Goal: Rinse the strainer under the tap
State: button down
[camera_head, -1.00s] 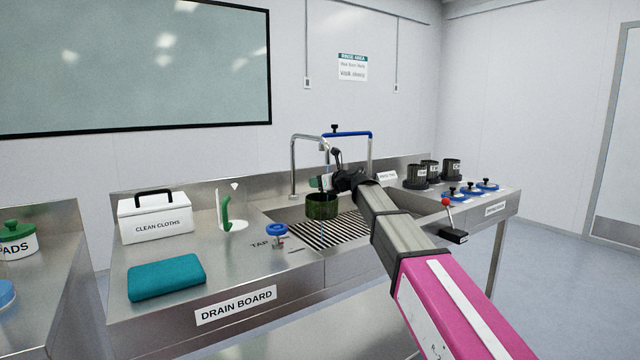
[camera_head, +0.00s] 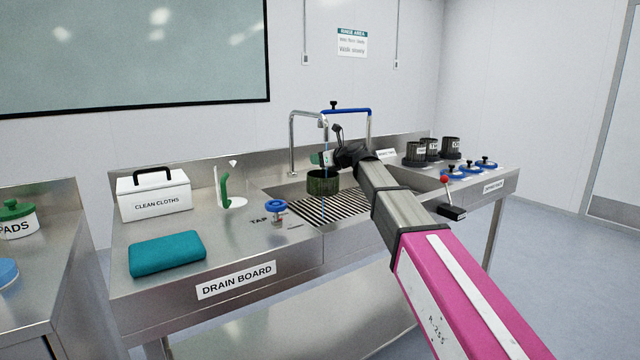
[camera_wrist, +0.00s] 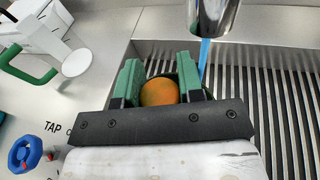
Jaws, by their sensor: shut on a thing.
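The strainer (camera_head: 322,184) is a dark green, round mesh cup, held upright above the slatted grate of the sink. My gripper (camera_head: 328,158) is shut at its upper side. In the wrist view my two green fingers (camera_wrist: 160,85) stand on either side of a rounded orange piece (camera_wrist: 159,93); most of the strainer is hidden behind them. The silver tap spout (camera_head: 293,140) arches over the strainer, and its end also shows in the wrist view (camera_wrist: 212,14). A thin blue water stream (camera_wrist: 204,56) falls from it beside my right finger. Whether it enters the cup is unclear.
The blue tap knob (camera_head: 277,208) stands on the drain board, left of the grate (camera_head: 325,211). A teal cloth (camera_head: 168,253), a cloth box (camera_head: 153,195) and a green-handled item (camera_head: 226,190) sit left. Dark cups (camera_head: 451,147) and a red-knobbed lever (camera_head: 446,180) are right.

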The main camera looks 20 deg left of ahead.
dwell(0.4)
jog(key=shift+s+a, duration=0.3)
jog(key=shift+a, duration=0.15)
jog(key=shift+w+d, duration=0.15)
jog(key=shift+d, duration=0.05)
jog(key=shift+w+d, duration=0.2)
jog(key=shift+d, duration=0.15)
jog(key=shift+s, duration=0.1)
jog(key=s+d, duration=0.4)
jog(key=s, duration=0.2)
jog(key=shift+s, duration=0.3)
dwell(0.7)
jog(key=shift+d, duration=0.15)
dwell(1.0)
